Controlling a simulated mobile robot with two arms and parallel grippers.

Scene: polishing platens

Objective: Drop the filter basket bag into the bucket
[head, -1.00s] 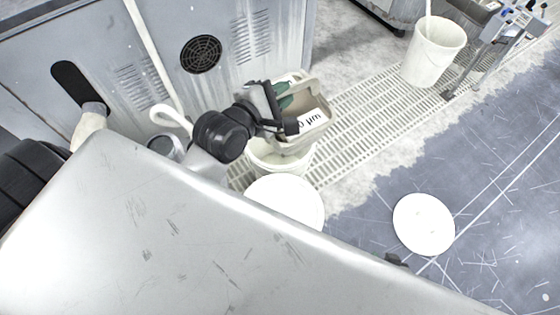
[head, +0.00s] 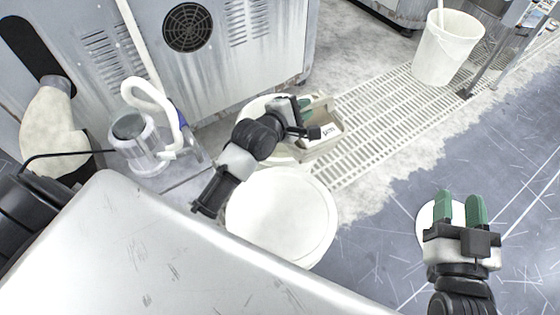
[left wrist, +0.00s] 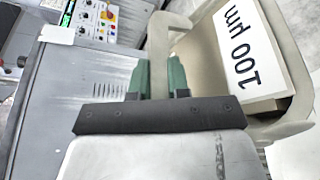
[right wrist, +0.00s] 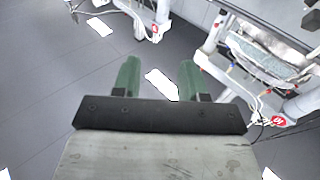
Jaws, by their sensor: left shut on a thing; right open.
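The filter basket bag (head: 318,144) is beige with a white label. The label reads "100 µm" in the left wrist view (left wrist: 285,115). My left gripper (head: 304,106) is shut on the basket's handle strap (left wrist: 158,60) and holds it in the air. Behind and partly beneath it in the head view is a white bucket (head: 256,106), largely hidden by my arm and the basket. I cannot tell how high the basket is above the rim. My right gripper (head: 460,208) is open and empty at the lower right, over the floor.
A white round lid or container top (head: 280,215) is in front of the bucket. Another white bucket (head: 446,52) with a stick in it stands upper right on the floor grating (head: 385,115). A pump with a hose (head: 140,150) stands by the grey machine (head: 240,60). A white disc (head: 425,222) lies behind my right gripper.

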